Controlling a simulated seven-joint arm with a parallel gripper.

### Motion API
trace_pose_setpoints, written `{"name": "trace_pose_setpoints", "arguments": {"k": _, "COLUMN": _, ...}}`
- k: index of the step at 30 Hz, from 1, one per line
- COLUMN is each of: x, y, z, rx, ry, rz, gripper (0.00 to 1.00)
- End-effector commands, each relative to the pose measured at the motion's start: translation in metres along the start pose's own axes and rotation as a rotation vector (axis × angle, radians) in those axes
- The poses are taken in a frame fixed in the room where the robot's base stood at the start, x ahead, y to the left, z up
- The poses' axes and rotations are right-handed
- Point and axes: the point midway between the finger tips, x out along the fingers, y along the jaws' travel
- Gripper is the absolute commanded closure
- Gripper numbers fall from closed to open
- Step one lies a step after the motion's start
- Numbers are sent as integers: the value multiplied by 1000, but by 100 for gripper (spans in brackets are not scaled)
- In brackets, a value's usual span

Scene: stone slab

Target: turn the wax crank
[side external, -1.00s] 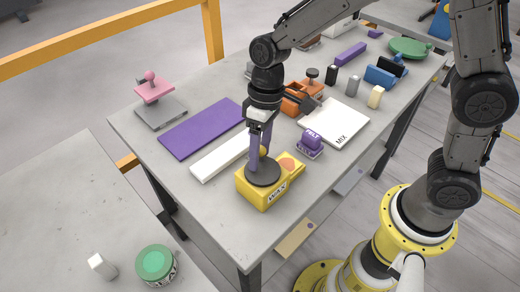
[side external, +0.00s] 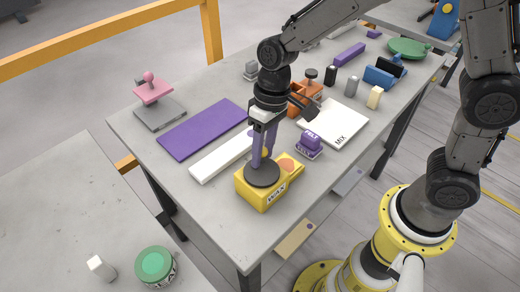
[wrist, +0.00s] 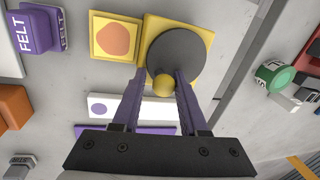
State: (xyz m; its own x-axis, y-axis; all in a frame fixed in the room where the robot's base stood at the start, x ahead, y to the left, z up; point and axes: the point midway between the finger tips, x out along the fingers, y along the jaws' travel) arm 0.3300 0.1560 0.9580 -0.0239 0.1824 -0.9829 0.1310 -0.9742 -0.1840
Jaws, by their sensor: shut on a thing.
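The wax box (side external: 268,197) is a yellow block with a WAX label on its front, near the slab's front edge. A dark round crank disc (side external: 262,177) lies on its top, and it also shows in the wrist view (wrist: 190,55). A yellow crank knob (wrist: 165,86) stands near the disc's rim. My gripper (wrist: 161,74) points down with its purple fingers on either side of the knob, shut on it. In the side view the fingers hide part of the knob. An orange patch on a pale square (wrist: 116,40) sits beside the disc.
A purple FELT block (side external: 310,142) stands close to the right of the box. A white strip (side external: 215,160) and a purple mat (side external: 203,129) lie to the left. A white MIX board (side external: 333,122) lies behind. The slab's front edge is close to the box.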

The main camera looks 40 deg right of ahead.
Motion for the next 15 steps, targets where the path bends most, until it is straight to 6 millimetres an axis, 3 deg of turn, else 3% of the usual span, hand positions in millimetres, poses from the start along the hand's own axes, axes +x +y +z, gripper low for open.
{"name": "trace_pose_setpoints", "arguments": {"k": 6, "x": -2, "y": -5, "z": 4, "rx": 96, "ry": 13, "rz": -14, "gripper": 100}}
{"name": "trace_pose_setpoints", "arguments": {"k": 14, "x": -2, "y": -5, "z": 3, "rx": 96, "ry": 16, "rz": -14, "gripper": 100}}
{"name": "trace_pose_setpoints", "arguments": {"k": 15, "x": -2, "y": -5, "z": 3, "rx": 96, "ry": 16, "rz": -14, "gripper": 50}}
